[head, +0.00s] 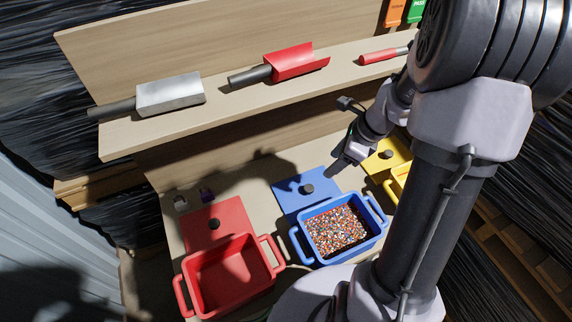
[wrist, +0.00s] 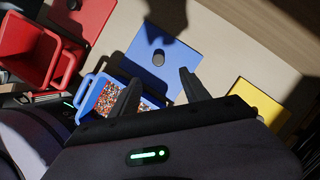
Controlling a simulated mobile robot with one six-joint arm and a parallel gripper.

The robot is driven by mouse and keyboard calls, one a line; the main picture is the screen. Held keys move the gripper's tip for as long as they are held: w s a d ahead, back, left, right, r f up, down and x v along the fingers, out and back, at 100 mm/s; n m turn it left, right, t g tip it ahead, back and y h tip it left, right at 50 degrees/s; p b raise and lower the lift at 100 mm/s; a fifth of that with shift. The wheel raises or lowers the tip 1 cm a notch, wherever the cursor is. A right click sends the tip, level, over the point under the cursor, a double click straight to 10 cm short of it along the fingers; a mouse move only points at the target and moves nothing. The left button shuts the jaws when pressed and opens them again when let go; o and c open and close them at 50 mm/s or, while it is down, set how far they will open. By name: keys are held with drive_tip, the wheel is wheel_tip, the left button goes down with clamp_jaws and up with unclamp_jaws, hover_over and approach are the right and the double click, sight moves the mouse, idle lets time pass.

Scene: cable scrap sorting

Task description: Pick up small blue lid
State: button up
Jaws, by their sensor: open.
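The small blue lid (head: 300,192) lies flat on the table just behind the blue bin (head: 376,240), with a dark round knob at its middle. The lid also shows in the wrist view (wrist: 188,50), with the knob (wrist: 158,58) left of its centre. My gripper (wrist: 160,88) is open and empty, its two dark fingers apart. In the wrist view the fingers overlap the blue bin and the lid's lower edge, with the knob beyond them. In the head view the gripper (head: 350,152) is above and right of the lid, partly in shadow, its fingertips hard to make out.
The blue bin holds many coloured granules. A red bin (head: 188,292) and red lid (head: 232,212) are at left; a yellow lid (head: 385,163) is at right. A shelf (head: 222,96) behind holds a metal scoop (head: 170,95), a red scoop (head: 293,62) and a red-handled tool (head: 378,56).

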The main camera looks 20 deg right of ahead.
drive_tip(key=b, duration=0.4)
hover_over(310, 188)
drive_tip(key=s+d, duration=0.1)
drive_tip(key=d, duration=0.1)
wheel_tip(310, 188, down, 10)
drive_tip(key=shift+a+r, duration=0.1)
drive_tip(key=shift+r, duration=0.15)
drive_tip(key=b+x, duration=0.2)
drive_tip(key=x, duration=0.1)
drive_tip(key=b+x, duration=0.1)
drive_tip(key=x, duration=0.1)
drive_tip(key=shift+s+a+f, duration=0.1)
drive_tip(key=shift+s+f, duration=0.1)
drive_tip(key=shift+s, duration=0.05)
drive_tip(key=shift+r, duration=0.15)
clamp_jaws()
